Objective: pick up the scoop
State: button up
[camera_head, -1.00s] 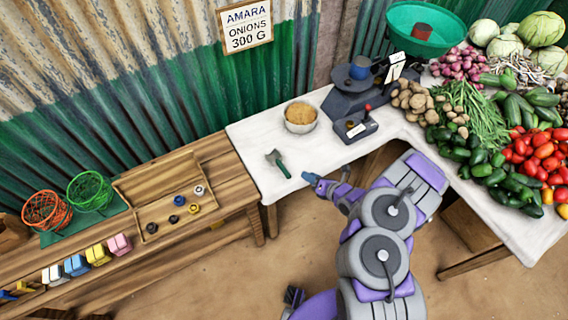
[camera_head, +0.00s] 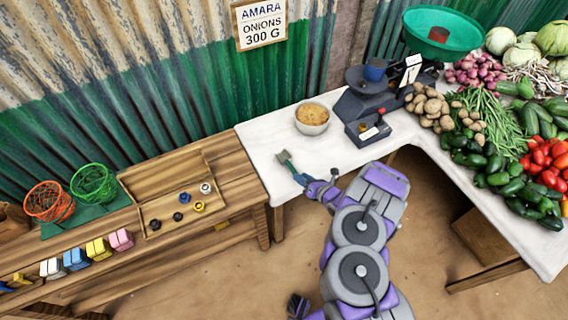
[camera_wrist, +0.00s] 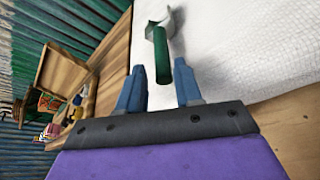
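The scoop (camera_head: 288,162) lies on the white table near its left end, with a grey metal head and a green handle pointing toward my gripper. In the wrist view the scoop's green handle (camera_wrist: 161,56) runs down toward the gap between my fingers. My gripper (camera_head: 301,179) is at the near end of the handle. In the wrist view my gripper (camera_wrist: 158,80) is open, with one blue finger on each side of the handle's end. I cannot tell whether either finger touches it.
A bowl of yellowish grain (camera_head: 312,118) stands behind the scoop. A balance scale (camera_head: 372,92) and heaps of vegetables are to the right. A lower wooden bench (camera_head: 237,184) at left holds a tray of weights and two baskets. White cloth (camera_head: 260,142) around the scoop is clear.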

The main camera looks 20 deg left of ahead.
aim_at(295, 170)
jog(key=shift+w+a+f+b, duration=0.2)
jog(key=shift+w+a+b, duration=0.2)
jog(key=shift+w+b, duration=0.05)
jog(key=b+x, duration=0.1)
jog(key=x, duration=0.2)
jog(key=shift+w+a+b, duration=0.25)
jog(key=shift+w+b, duration=0.05)
jog(key=shift+b, duration=0.05)
jog(key=shift+w+a, duration=0.1)
jog(key=shift+a, duration=0.35)
jog(key=shift+d, duration=0.15)
jog(key=shift+c, duration=0.9)
grip_shut()
